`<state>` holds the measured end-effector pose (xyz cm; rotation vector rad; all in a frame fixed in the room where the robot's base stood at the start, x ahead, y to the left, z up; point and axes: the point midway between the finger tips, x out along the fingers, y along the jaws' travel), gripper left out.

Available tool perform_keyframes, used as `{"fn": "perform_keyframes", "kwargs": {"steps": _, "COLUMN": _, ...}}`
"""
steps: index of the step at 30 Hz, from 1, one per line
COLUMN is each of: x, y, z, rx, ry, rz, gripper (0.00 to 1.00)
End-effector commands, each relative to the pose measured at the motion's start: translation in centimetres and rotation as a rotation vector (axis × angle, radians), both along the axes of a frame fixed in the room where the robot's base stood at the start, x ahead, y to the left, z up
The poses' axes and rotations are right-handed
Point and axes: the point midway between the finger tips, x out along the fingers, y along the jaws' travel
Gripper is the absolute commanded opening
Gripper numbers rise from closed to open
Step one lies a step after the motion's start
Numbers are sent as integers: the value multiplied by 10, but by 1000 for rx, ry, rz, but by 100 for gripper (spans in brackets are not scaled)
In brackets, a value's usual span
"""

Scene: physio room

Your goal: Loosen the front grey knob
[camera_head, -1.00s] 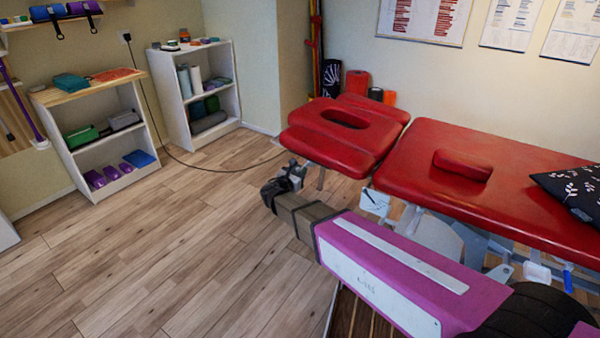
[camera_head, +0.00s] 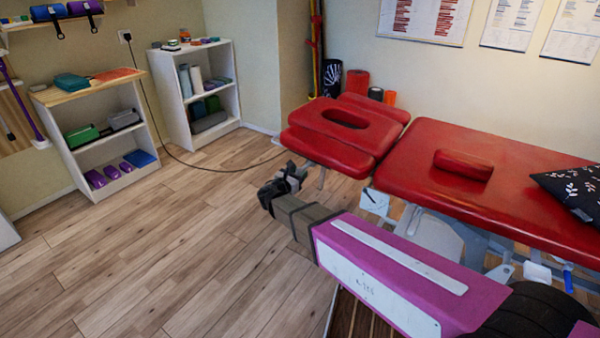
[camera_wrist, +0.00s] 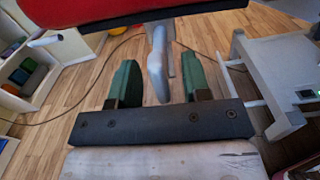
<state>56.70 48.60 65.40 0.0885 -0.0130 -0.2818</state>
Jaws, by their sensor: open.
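My gripper (camera_head: 280,183) is beside the head end of the red treatment table (camera_head: 470,195), just below its face-hole headrest (camera_head: 335,130). In the wrist view my gripper (camera_wrist: 160,62) is open, with one green finger on each side of a grey knob-like handle (camera_wrist: 156,78). The handle hangs from the bracket under the red pad (camera_wrist: 110,8). A gap shows between the handle and each finger. In the head view the handle is mostly hidden by my gripper, and I cannot clearly tell it from the bracket.
The table's white frame (camera_wrist: 265,75) stands right of my gripper in the wrist view. A dark cable (camera_head: 215,170) runs over the wooden floor (camera_head: 190,235). Two white shelves (camera_head: 105,150) stand against the left wall. The floor left of my arm is clear.

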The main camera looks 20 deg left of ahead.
Motion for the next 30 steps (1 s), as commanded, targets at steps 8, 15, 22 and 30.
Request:
{"fn": "perform_keyframes", "kwargs": {"steps": 8, "x": -52, "y": 14, "z": 0, "rx": 0, "ry": 1, "rz": 3, "gripper": 44}}
{"fn": "perform_keyframes", "kwargs": {"steps": 15, "x": -81, "y": 23, "z": 0, "rx": 0, "ry": 1, "rz": 2, "gripper": 44}}
{"fn": "perform_keyframes", "kwargs": {"steps": 22, "x": -90, "y": 26, "z": 0, "rx": 0, "ry": 1, "rz": 0, "gripper": 44}}
{"fn": "perform_keyframes", "kwargs": {"steps": 30, "x": -89, "y": 26, "z": 0, "rx": 0, "ry": 1, "rz": 0, "gripper": 44}}
